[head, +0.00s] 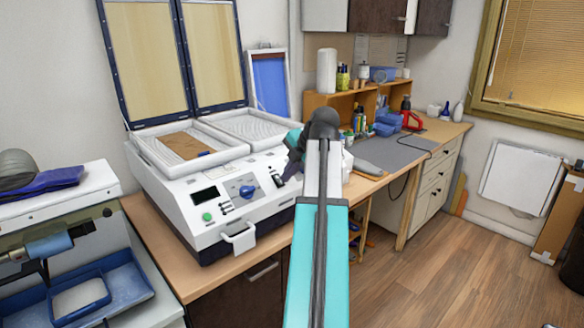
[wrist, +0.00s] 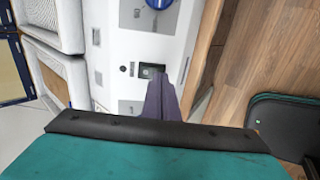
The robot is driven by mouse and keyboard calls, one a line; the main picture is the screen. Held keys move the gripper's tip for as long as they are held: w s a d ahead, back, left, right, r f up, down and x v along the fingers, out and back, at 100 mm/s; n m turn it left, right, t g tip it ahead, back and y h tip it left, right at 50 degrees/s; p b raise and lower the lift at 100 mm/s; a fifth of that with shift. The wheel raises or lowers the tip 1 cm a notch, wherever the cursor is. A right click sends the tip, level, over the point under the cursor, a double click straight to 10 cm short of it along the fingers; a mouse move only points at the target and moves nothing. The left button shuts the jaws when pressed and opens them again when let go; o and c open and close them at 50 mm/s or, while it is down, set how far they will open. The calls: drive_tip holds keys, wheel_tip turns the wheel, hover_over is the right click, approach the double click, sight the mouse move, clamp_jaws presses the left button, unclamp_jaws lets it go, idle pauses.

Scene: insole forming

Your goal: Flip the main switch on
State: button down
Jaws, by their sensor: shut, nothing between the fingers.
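The white forming machine (head: 265,222) stands on the wooden bench with its two lids raised. A small dark switch (head: 278,181) sits at the right end of its sloped control panel. In the wrist view the switch (wrist: 151,71) is a black rocker in a dark frame, with a paler part on it. I take it for the main switch; its on or off position is too small to tell. My gripper (head: 289,170) is shut and empty, close beside the switch. In the wrist view its dark fingertips (wrist: 157,82) overlap the switch's edge; I cannot tell if they touch.
The panel also has a blue knob (head: 247,191), a green button (head: 207,217) and a dark display (head: 205,197). A grey mat (head: 390,152) lies on the bench to the right. Another machine with a blue tray (head: 120,290) stands at left.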

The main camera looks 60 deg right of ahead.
drive_tip(key=shift+x, duration=0.8)
